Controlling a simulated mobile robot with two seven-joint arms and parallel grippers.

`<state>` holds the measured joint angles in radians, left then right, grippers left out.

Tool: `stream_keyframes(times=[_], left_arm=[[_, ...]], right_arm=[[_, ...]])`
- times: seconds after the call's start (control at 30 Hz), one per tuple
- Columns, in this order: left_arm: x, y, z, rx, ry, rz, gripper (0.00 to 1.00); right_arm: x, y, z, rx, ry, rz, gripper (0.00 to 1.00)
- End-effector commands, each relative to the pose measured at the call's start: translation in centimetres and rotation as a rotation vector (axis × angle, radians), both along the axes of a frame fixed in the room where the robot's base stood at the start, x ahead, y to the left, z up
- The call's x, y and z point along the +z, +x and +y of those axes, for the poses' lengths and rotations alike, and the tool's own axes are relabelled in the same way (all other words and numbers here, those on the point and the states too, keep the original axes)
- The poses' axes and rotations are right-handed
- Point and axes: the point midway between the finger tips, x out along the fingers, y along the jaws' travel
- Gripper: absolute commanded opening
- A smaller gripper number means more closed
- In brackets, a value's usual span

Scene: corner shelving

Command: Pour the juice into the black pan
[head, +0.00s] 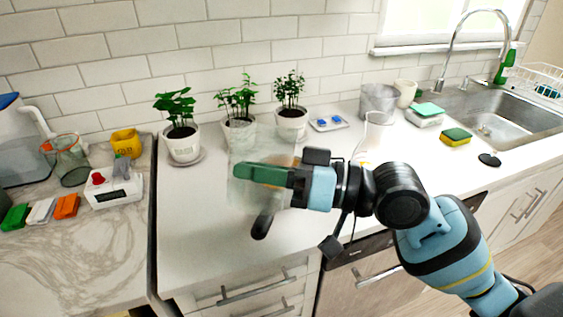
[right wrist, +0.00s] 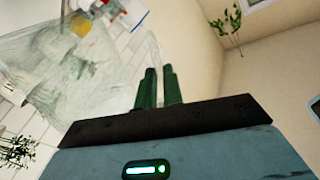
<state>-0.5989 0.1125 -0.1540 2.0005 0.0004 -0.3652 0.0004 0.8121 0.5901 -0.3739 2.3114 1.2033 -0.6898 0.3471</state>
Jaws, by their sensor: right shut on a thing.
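My right gripper (head: 240,171) reaches in from the right over the counter, its green fingers shut on a clear, see-through container (head: 240,195). The container looks tilted, and in the right wrist view its clear wall (right wrist: 60,80) fills the left side beside the green fingers (right wrist: 158,75). A patch of orange shows behind the fingers in the head view; I cannot tell whether it is juice. A black handle (head: 262,225) sticks out below the gripper, likely the pan's. The pan's body is hidden by the container and gripper. My left gripper is out of view.
Potted plants (head: 182,143) line the wall behind the gripper. A clear glass vessel (head: 376,130) and a grey pot (head: 379,100) stand to the right, before the sink (head: 510,120). The counter's front left (head: 200,230) is clear.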

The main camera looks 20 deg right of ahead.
Motion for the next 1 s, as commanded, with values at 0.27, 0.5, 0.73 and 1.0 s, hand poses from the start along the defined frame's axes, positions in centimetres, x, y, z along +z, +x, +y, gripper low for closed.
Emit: stream_keyframes(times=[0.27, 0.5, 0.73, 1.0], left_arm=[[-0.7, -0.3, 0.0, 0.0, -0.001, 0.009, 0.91], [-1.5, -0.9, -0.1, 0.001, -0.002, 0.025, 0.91], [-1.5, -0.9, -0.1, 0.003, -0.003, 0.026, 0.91], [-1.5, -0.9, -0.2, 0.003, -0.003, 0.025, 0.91]], right_arm=[[-2.2, -2.1, 1.4, 0.0, -0.129, -0.192, 0.0], [-3.8, -3.1, 2.0, 0.0, -0.227, -0.34, 0.0], [-4.2, -3.5, 2.4, -0.001, -0.294, -0.441, 0.0], [-4.3, -3.6, 2.4, -0.001, -0.302, -0.453, 0.0]])
